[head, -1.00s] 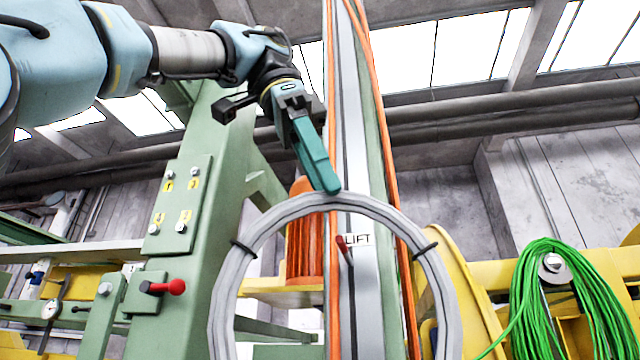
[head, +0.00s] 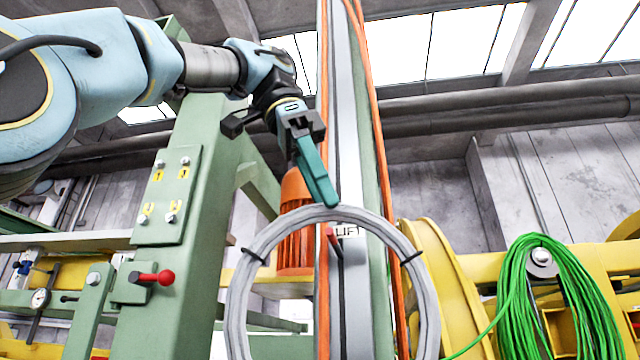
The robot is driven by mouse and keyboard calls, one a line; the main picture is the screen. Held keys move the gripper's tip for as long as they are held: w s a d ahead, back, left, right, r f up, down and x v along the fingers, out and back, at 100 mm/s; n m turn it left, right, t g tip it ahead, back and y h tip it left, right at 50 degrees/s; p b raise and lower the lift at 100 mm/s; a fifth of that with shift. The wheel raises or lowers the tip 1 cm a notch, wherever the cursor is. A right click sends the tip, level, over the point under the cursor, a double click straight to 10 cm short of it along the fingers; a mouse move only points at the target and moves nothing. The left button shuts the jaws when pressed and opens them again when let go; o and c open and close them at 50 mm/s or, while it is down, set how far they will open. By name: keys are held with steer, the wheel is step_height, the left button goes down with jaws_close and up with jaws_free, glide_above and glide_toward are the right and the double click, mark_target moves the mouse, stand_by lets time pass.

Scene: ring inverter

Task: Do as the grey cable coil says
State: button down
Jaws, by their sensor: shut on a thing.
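The grey cable coil (head: 430,306) is a large ring with black ties, seen in the head view at lower centre. It hangs upright below my gripper (head: 332,203). The teal fingers are shut on the top of its ring. A white label reading "LIFT" (head: 347,231) shows just inside the top of the ring; the coil partly covers it. A small red-tipped lever (head: 333,240) sits beside the label and overlaps its left edge. The bottom of the coil is cut off by the frame.
A grey vertical rail (head: 346,130) with orange cables stands behind the coil. A green post (head: 170,280) at left carries a red-knobbed lever (head: 165,278). A green cable bundle (head: 590,300) hangs on a peg at right. A yellow reel (head: 450,285) stands between.

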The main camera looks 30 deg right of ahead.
steer(key=shift+w+d+f, duration=0.15)
steer(key=shift+w+d, duration=0.6)
steer(key=shift+w, duration=0.15)
steer(key=shift+w+d+f, duration=0.15)
steer(key=shift+w+d, duration=0.55)
steer(key=shift+w, duration=0.2)
steer(key=shift+c, duration=2)
jaws_free()
steer(key=shift+f, duration=0.1)
